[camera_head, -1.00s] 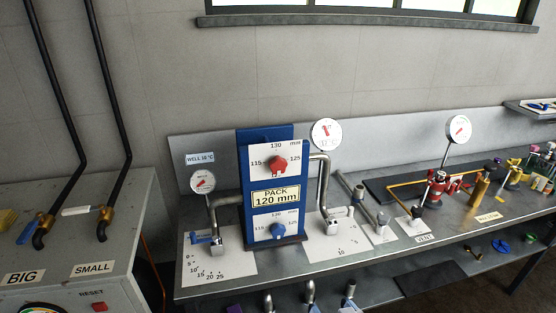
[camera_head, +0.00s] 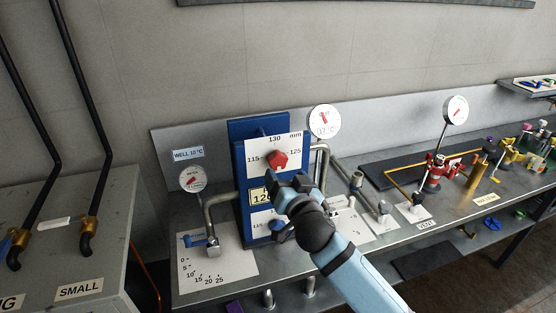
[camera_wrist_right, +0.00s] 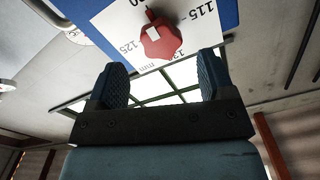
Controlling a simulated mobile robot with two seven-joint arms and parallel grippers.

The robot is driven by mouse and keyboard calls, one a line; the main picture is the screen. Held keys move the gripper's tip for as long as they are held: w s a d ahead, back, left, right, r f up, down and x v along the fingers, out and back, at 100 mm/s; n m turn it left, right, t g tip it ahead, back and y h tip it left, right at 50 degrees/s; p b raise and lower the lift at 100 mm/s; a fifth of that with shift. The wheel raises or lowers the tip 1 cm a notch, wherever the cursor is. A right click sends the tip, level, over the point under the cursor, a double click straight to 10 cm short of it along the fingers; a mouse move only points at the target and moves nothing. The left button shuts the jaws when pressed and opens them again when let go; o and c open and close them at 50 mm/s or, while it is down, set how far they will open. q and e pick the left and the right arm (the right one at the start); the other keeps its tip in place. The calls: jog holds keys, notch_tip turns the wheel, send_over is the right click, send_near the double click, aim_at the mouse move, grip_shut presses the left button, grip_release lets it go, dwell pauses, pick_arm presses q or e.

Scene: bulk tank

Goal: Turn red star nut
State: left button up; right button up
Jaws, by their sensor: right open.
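The red star nut (camera_head: 278,159) sits on the white dial plate (camera_head: 254,160) at the top of the blue pack unit, among the marks 115, 125 and 130. My right gripper (camera_head: 287,183) is open and empty, just below and in front of the red nut in the head view. In the right wrist view the red nut (camera_wrist_right: 160,38) lies beyond the two fingertips (camera_wrist_right: 163,75), between their lines and apart from them. My right forearm hides part of the PACK label and most of the lower dial with its blue nut. My left gripper is not in view.
Round gauges stand left (camera_head: 192,178) and right (camera_head: 324,119) of the pack unit, with bent grey pipes (camera_head: 222,199) close beside it. A red valve (camera_head: 437,170) and brass fittings are farther right on the bench. Black pipes rise at the left.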

aim_at(279, 164)
jog(key=x, duration=0.6)
jog(key=shift+w+p, duration=0.15)
jog(key=shift+p, duration=0.25)
jog(key=c, duration=0.9)
